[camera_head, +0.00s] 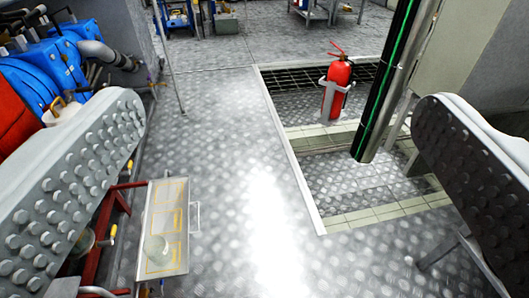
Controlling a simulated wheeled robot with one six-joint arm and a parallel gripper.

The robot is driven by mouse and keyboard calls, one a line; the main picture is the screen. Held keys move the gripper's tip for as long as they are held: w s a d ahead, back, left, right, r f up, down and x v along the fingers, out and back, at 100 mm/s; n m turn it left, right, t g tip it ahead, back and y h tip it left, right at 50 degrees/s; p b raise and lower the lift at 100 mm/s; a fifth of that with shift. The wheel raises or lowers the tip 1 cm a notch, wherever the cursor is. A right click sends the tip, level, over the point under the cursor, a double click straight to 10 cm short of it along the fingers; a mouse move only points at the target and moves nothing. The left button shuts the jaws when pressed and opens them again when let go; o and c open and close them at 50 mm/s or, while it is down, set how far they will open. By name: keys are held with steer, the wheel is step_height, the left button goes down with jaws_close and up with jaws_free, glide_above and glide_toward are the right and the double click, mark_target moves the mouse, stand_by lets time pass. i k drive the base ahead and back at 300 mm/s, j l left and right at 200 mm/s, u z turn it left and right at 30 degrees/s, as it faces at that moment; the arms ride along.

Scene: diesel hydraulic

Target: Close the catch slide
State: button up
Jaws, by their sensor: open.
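A pale, flat metal slide (180,251) with a wire handle (195,218) on its right side sticks out from a red frame (105,225) at the lower left. It looks like the catch slide, pulled out over the floor. Yellow lines show on its face, and a round, clear, glass-like thing (157,249) shows on it. My gripper (278,112) is wide open, with one studded finger at each side of the view and nothing between them. The left finger is in front of part of the red frame.
Blue machinery with pipes (45,68) stands at the upper left. A red fire extinguisher (337,88) stands by a recessed, grated floor area (355,180) at the right. A dark post with a green strip (390,80) rises there. The metal floor (235,150) in the middle is clear.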

mark_target(166, 213)
steer(key=k+l+u, duration=0.1)
steer(key=l+u, duration=0.35)
steer(key=k+l+u, duration=0.1)
steer(key=u, duration=0.4)
steer(key=k+l, duration=0.05)
steer(key=l, duration=0.05)
